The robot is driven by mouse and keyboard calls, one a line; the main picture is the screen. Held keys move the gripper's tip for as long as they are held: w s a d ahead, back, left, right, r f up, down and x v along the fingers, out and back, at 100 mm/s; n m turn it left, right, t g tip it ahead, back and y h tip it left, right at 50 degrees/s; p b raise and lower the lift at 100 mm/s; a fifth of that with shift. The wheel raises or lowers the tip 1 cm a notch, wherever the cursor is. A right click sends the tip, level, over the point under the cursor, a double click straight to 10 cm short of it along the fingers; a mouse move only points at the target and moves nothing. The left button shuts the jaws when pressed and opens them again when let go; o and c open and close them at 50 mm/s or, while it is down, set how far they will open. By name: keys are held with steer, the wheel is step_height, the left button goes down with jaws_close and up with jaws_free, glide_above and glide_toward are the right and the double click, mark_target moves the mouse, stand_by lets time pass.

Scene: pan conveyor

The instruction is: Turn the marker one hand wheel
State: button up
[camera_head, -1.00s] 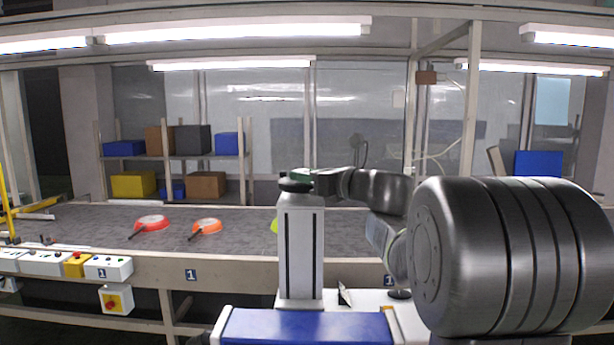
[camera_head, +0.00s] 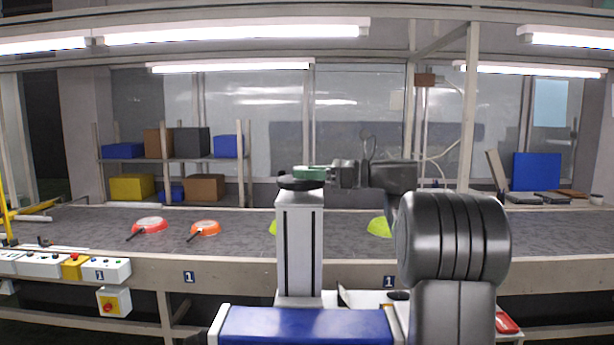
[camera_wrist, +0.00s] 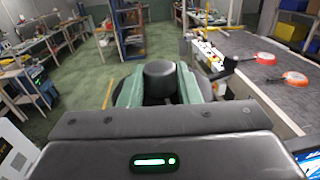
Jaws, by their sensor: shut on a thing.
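A black round hand wheel (camera_head: 298,184) sits on top of a white post (camera_head: 299,245) in front of the conveyor. No marker can be read on it. My gripper (camera_head: 310,173) reaches over it from the right. In the wrist view, my green fingers (camera_wrist: 160,84) are on both sides of a black round part (camera_wrist: 160,70), and my gripper is shut on it. This part seems to belong to the wheel, but its lower side is hidden.
A conveyor (camera_head: 110,240) runs behind the post, carrying a red pan (camera_head: 150,225), an orange pan (camera_head: 205,228) and a lime pan (camera_head: 379,227). Signs reading 1 (camera_head: 190,277) mark its front. A control box (camera_head: 105,268) stands left.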

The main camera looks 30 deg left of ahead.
steer(key=shift+w+a+n+g+h, duration=0.1)
steer(key=shift+n+g+h, duration=0.8)
steer(key=shift+g, duration=0.5)
steer(key=shift+r, duration=0.1)
steer(key=o, duration=1)
steer(key=b+v, duration=0.1)
steer(key=v, duration=1.3)
steer(key=shift+a+f+b, duration=0.1)
steer(key=shift+f+b, duration=0.1)
steer(key=shift+b, duration=0.1)
